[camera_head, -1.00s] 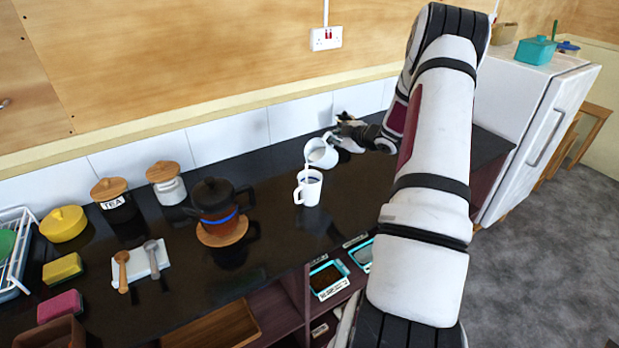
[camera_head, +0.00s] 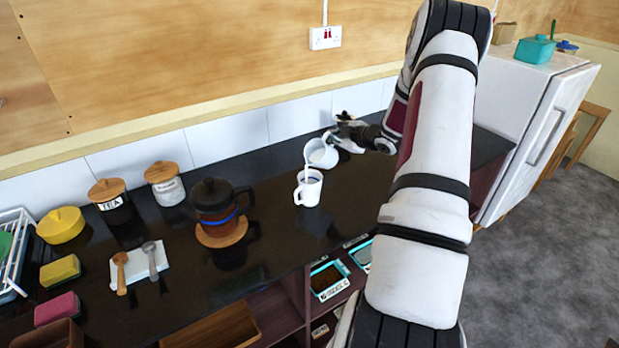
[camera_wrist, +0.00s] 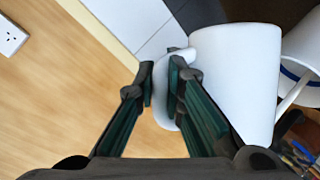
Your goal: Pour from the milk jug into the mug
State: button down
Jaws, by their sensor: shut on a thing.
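The white milk jug (camera_head: 322,153) is tilted to the left above the mug in the head view. My gripper (camera_head: 340,136) is shut on its handle. A thin white stream (camera_head: 306,172) runs from the jug's lip down into the white mug (camera_head: 309,188), which stands upright on the counter. In the wrist view the jug (camera_wrist: 235,80) fills the middle right, with my gripper (camera_wrist: 162,85) around its handle. The mug (camera_wrist: 304,50), with a dark blue band inside, shows at the right edge beside the stream. The liquid level in the mug is not clear.
A dark coffee press (camera_head: 216,203) stands on a round wooden mat left of the mug. A white fridge (camera_head: 520,110) is right. The counter around the mug is clear.

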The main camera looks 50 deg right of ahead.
jog(key=shift+s+d+r+p, duration=0.1)
jog(key=shift+r+p, duration=0.05)
jog(key=shift+p, duration=0.25)
jog(key=shift+s+d+m+y+p, duration=0.1)
jog(key=shift+d+m+y+p, duration=0.4)
jog(key=shift+d+m+p, duration=0.15)
jog(key=d+f+m+y+b, duration=0.1)
jog(key=f+b, duration=0.1)
jog(key=f, duration=0.1)
jog(key=d+f+m+y+b, duration=0.1)
jog(key=d+f+b, duration=0.1)
jog(key=f, duration=0.2)
jog(key=w+d+f+m+b, duration=0.1)
jog(key=f+b, duration=0.1)
jog(key=f, duration=0.2)
jog(key=shift+d+y, duration=0.2)
jog(key=shift+y, duration=0.2)
jog(key=shift+s+d+f+m+y+b, duration=0.1)
jog(key=shift+d+f+m+y+b, duration=0.15)
jog(key=shift+f+m+b, duration=0.35)
jog(key=shift+d+f+m+y+b, duration=0.25)
jog(key=shift+f+b, duration=0.15)
jog(key=shift+b, duration=0.4)
notch_tip(320, 180, up, 7)
jog(key=p, duration=0.3)
jog(key=shift+s, duration=0.1)
